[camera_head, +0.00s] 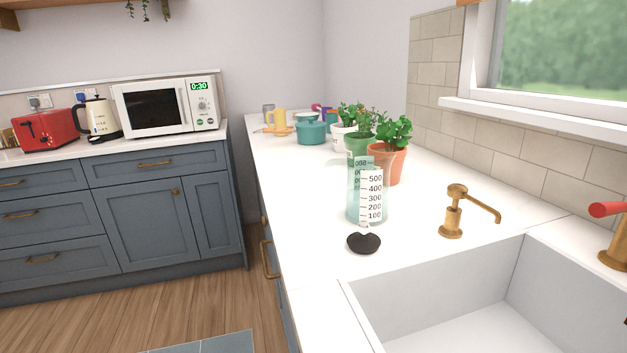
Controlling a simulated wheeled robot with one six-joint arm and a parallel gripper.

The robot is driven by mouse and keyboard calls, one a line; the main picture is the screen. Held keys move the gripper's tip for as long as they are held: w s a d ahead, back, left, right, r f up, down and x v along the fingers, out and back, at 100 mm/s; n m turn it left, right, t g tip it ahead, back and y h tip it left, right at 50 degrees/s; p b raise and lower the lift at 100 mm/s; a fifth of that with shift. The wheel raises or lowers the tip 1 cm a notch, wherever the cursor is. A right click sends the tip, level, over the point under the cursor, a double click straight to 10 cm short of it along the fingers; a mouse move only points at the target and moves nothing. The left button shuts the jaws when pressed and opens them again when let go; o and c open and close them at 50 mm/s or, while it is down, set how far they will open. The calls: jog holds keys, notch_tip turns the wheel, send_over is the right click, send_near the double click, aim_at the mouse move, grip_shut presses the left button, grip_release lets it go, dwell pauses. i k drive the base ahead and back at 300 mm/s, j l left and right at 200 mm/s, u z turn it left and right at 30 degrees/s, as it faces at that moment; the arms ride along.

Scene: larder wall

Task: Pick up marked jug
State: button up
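The marked jug (354,205) is a clear, greenish measuring jug with black numbers from 100 to 500 on a white scale. It stands upright on the white worktop, left of the brass soap dispenser and in front of the potted plants. It looks empty. A small dark, roughly heart-shaped object (364,243) lies on the worktop just in front of the jug; I cannot tell what it is. My gripper is not in view, and nothing is seen touching the jug.
Potted herbs (388,165) stand close behind the jug. A brass dispenser (453,215) is to its right, the white sink (450,287) in front. A teal pot (311,133) and yellow cup (276,119) stand farther back.

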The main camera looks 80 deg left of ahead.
aim_at(366, 197)
jog(key=u, duration=1.7)
